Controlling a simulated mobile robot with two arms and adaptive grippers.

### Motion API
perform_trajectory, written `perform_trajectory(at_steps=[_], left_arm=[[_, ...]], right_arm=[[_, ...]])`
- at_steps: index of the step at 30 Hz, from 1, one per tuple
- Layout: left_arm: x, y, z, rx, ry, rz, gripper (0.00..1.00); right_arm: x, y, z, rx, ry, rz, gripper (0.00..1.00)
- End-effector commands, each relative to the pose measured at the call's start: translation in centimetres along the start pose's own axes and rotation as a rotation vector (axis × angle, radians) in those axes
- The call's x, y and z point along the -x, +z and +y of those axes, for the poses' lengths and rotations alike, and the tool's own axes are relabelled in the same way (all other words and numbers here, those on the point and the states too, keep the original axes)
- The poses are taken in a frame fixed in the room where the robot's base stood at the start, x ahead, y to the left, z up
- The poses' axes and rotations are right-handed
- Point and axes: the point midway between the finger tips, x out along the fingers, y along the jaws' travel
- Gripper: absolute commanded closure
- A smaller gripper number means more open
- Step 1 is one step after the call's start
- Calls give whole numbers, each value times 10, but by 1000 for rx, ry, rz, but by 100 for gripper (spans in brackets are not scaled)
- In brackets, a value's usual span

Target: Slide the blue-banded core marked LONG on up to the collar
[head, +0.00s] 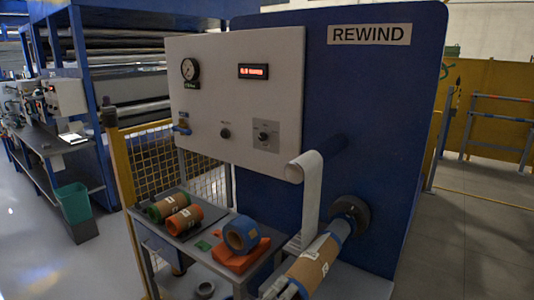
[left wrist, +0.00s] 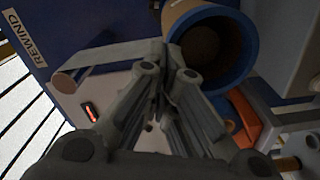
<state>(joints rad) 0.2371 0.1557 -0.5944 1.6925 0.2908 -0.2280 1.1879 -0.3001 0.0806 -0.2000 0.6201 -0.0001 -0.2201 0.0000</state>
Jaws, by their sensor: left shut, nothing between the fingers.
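The blue-banded core (head: 308,264) is a tan tube with blue ends and small white labels, whose words are too small to read. It lies in line with the dark round collar (head: 350,215) on the blue machine, its far blue end close by the collar. I cannot tell whether they touch. My left gripper (head: 284,288) is shut and empty at the core's near end. In the left wrist view the core's open, blue-rimmed end (left wrist: 246,66) is just beside my shut fingers (left wrist: 171,58). The shaft is hidden. My right gripper is out of view.
A side table (head: 196,243) holds a green-ended core (head: 168,206), an orange-ended core (head: 184,220) and a blue roll (head: 241,234) on an orange block (head: 240,260). A white web (head: 311,190) hangs from a roller behind the core. Open floor lies to the right.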

Motion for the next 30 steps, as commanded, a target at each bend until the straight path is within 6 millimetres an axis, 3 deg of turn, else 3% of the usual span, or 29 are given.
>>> perform_trajectory(at_steps=[30], left_arm=[[-15, 0, 0, 0, -1, 0, 100]], right_arm=[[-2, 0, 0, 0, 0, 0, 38]])
